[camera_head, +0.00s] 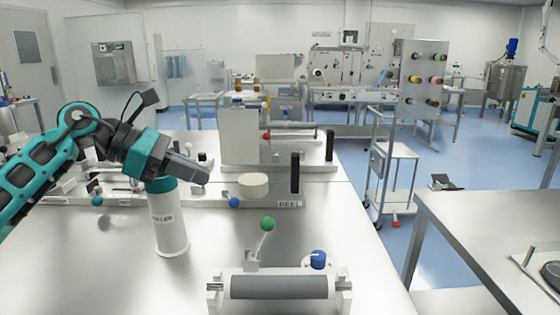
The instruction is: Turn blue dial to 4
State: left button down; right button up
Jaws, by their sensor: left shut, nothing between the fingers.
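The blue dial (318,259) stands on the right rear part of the roller unit at the front of the steel table. It has a pale mark on top, but I cannot read any number at this size. My left gripper (204,177) is shut and empty. It is up and to the left of the blue dial in the picture, well apart from it, and points right and slightly down. My right gripper is out of view.
The roller unit has a grey roller (279,287) and a green-knobbed lever (268,224) left of the dial. A white labelled cylinder (170,228) stands below my left gripper in the picture. Behind are a black post (295,173) and a blue ball knob (234,202).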

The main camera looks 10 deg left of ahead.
aim_at(317, 258)
jog(key=k, duration=1)
